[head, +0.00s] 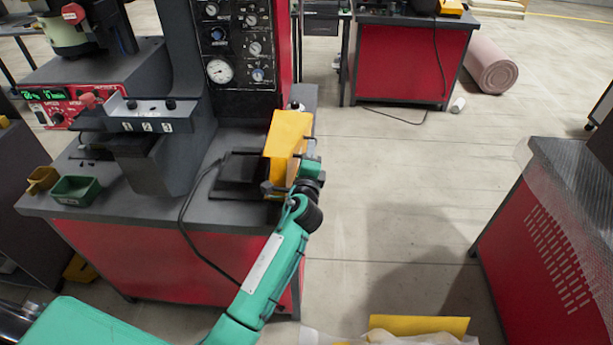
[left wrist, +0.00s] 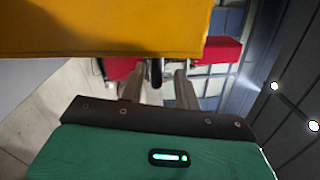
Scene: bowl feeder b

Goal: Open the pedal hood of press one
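The yellow pedal hood (head: 288,135) stands at the right end of the bench of the press on the left, beside a dark flat plate (head: 240,170). My left gripper (head: 282,187) is at the hood's lower front edge. In the left wrist view the yellow hood (left wrist: 110,30) fills the top left, close above the fingers. The two fingers (left wrist: 157,80) are apart, with a narrow dark piece showing between them; neither finger clearly touches it. Whether they touch the hood is hidden. My right gripper is not in view.
A dark cable (head: 185,210) runs from the plate over the bench's front edge. A green bin (head: 76,190) and a yellow bin (head: 42,179) are at the bench's left. The press column and gauge panel (head: 237,45) rise behind. The floor to the right is open up to another red bench (head: 540,240).

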